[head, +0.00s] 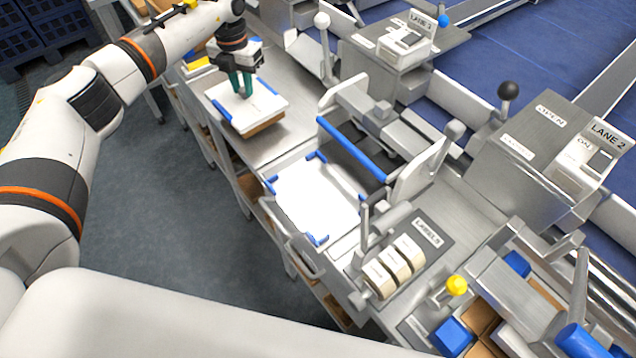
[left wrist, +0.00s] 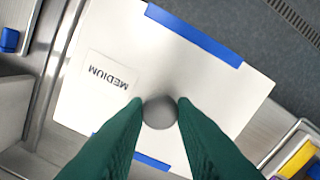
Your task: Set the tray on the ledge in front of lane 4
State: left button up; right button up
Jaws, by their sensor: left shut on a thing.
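The tray (head: 262,97) has a flat white top with blue edge strips and a brown side, over the front part of the steel counter in the head view. In the left wrist view its white top (left wrist: 105,40) carries a label reading MEDIUM (left wrist: 108,76). My left gripper (head: 244,92) points down at the tray's middle; its green fingers are shut on the round grey knob (left wrist: 160,112) there. I cannot tell whether the tray touches the counter. A lane 4 sign is not visible. My right gripper is not in view.
A white plate with blue corners (head: 312,203) lies below a blue bar (head: 351,148). The LANE 3 sign (head: 420,22) and LANE 2 sign (head: 610,136) stand on steel housings. Label rolls (head: 394,266) are lower right. Bare steel counter (head: 285,140) lies beside the tray.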

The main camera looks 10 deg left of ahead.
pick_arm(q)
jog(key=shift+f+b, duration=0.75)
jog(key=shift+f, duration=0.65)
jog(key=o, duration=1)
jog(key=shift+o, duration=0.2)
jog(key=shift+r, duration=0.1)
jog(key=shift+r+p, duration=3.3)
jog(key=shift+r, duration=1.15)
